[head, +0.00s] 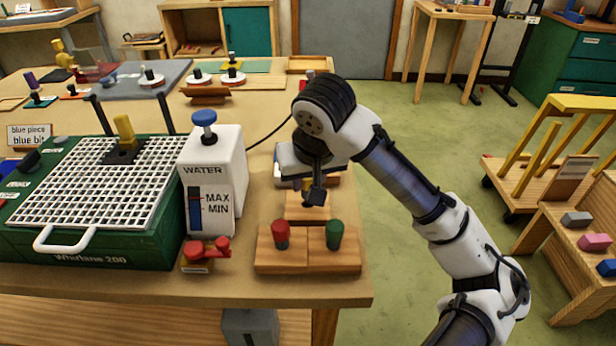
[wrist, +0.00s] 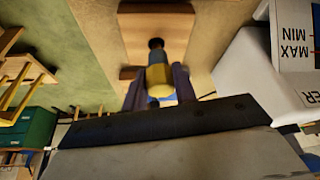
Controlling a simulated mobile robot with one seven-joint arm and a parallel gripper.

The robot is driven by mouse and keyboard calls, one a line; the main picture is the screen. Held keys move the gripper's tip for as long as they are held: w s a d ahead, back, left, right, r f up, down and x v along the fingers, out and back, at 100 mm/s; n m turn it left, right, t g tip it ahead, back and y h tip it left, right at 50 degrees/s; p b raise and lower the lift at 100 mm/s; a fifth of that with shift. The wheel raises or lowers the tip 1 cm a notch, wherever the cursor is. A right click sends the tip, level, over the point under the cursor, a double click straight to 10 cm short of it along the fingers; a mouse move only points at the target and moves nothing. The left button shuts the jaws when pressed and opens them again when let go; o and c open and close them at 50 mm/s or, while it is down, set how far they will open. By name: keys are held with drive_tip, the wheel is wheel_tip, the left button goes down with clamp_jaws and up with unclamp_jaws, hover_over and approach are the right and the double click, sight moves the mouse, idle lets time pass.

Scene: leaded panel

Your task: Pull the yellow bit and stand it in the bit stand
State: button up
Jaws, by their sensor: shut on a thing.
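My gripper (head: 314,192) is shut on the yellow bit (wrist: 158,78), above the right part of the bench. In the wrist view the bit sits between the two fingers, its dark end pointing at a wooden block (wrist: 178,32). I cannot tell whether that end touches the wood. In the head view only a little of the yellow bit (head: 306,185) shows beside the fingers. The wooden bit stand (head: 306,262) has a red bit (head: 281,233) and a green bit (head: 335,233) upright in its front part. A bare wooden part (head: 305,206) lies behind them, under my gripper.
The white water tank (head: 213,160) stands close left of my gripper. Left of it is the green grinder (head: 95,250) with a white grid and a yellow-knobbed black piece (head: 124,140). A red clamp-like thing (head: 206,252) lies in front of the tank.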

drive_tip(key=shift+f+b, duration=0.6)
drive_tip(key=shift+f, duration=0.5)
drive_tip(key=o, duration=1)
drive_tip(key=shift+r, duration=0.1)
drive_tip(key=v, duration=1.3)
drive_tip(key=shift+s+d+r, duration=0.1)
drive_tip(key=shift+s+r, duration=0.05)
drive_tip(key=shift+r, duration=0.15)
